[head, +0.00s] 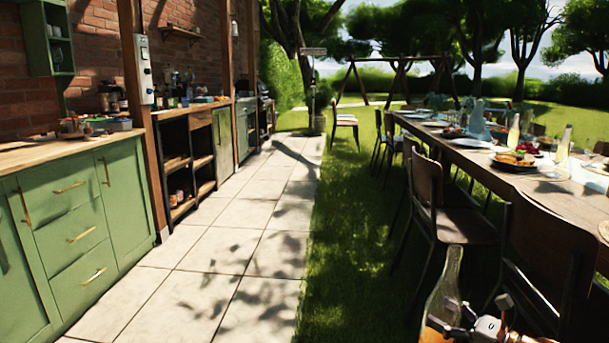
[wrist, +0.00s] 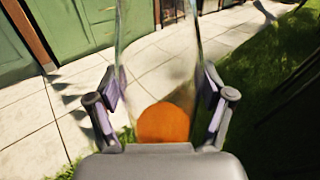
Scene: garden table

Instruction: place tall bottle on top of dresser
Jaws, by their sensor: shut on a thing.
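A tall clear glass bottle (head: 445,285) with orange liquid in its lower part is at the bottom right of the head view. My gripper (head: 468,317) is shut on it, and the bottle stands nearly upright in the air. In the wrist view the bottle (wrist: 160,65) is between the two fingers of my gripper (wrist: 160,100). The green dresser (head: 75,225) with brass handles and a wooden top (head: 40,152) is at the left of the head view, well away from my gripper. The bottle's lower end is cut off in the head view.
Small items and a tray (head: 108,124) sit on the far part of the dresser top; its near part looks bare. A paved path (head: 215,260) runs clear beside the dresser. Wooden chairs (head: 450,205) and a long laid table (head: 470,150) stand on the grass at right.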

